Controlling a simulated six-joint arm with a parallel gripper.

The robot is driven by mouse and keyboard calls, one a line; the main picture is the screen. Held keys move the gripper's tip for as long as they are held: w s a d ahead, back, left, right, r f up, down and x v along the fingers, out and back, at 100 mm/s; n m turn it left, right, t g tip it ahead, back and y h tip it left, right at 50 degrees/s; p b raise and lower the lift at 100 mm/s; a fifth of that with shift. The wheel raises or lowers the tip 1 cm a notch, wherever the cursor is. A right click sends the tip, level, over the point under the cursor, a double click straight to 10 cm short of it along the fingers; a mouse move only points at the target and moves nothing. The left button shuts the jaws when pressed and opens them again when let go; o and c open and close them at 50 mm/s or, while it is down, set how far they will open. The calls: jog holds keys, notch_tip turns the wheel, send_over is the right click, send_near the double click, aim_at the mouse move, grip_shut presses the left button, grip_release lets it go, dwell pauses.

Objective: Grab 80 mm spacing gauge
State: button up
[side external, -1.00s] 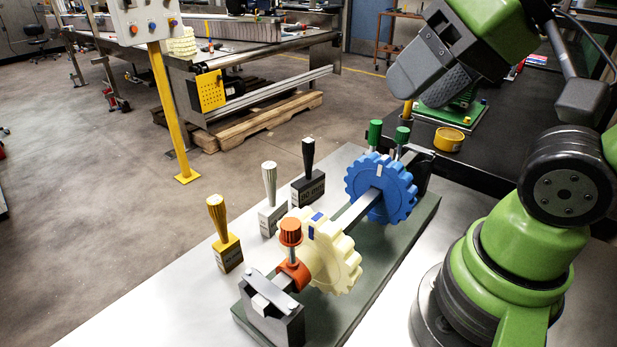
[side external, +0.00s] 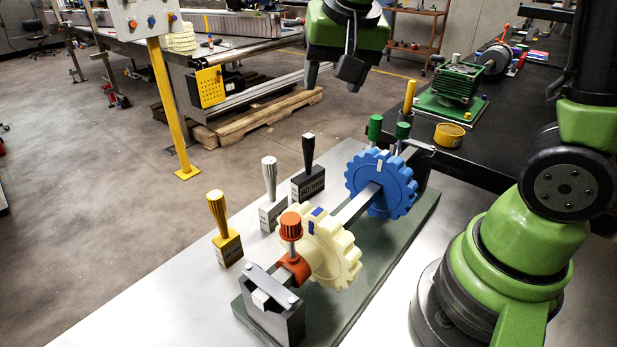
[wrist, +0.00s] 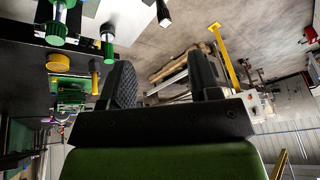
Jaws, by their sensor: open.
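Three block gauges with upright handles stand in a row on the pale table in the side external view: a yellow one (side external: 230,248), a silver one (side external: 272,214) and a black one (side external: 309,186). Each block carries a printed label; the black one's seems to end in "mm", but I cannot read the numbers surely, so I cannot tell which is 80 mm. My gripper (side external: 332,76) is open and empty, pointing down, above and beyond the black gauge, well clear of it. Its two fingers also show apart in the wrist view (wrist: 161,68).
Right of the gauges, a shaft carries a cream gear (side external: 328,250), a blue gear (side external: 382,186) and an orange clamp (side external: 293,268). Green knobs (side external: 375,129) stand behind. A yellow ring (side external: 449,135) and green machine (side external: 452,92) sit on the dark bench. Table left of the gauges is clear.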

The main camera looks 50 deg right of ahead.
jog(key=m+g+h, duration=0.1)
send_near(308, 136)
jog(key=f, duration=0.2)
jog(key=shift+m, duration=0.3)
jog(key=x, duration=0.4)
jog(key=shift+w+d, duration=0.2)
jog(key=shift+w, duration=0.15)
jog(key=x, duration=0.6)
jog(key=shift+s+d, duration=0.1)
jog(key=shift+d, duration=0.05)
grip_shut()
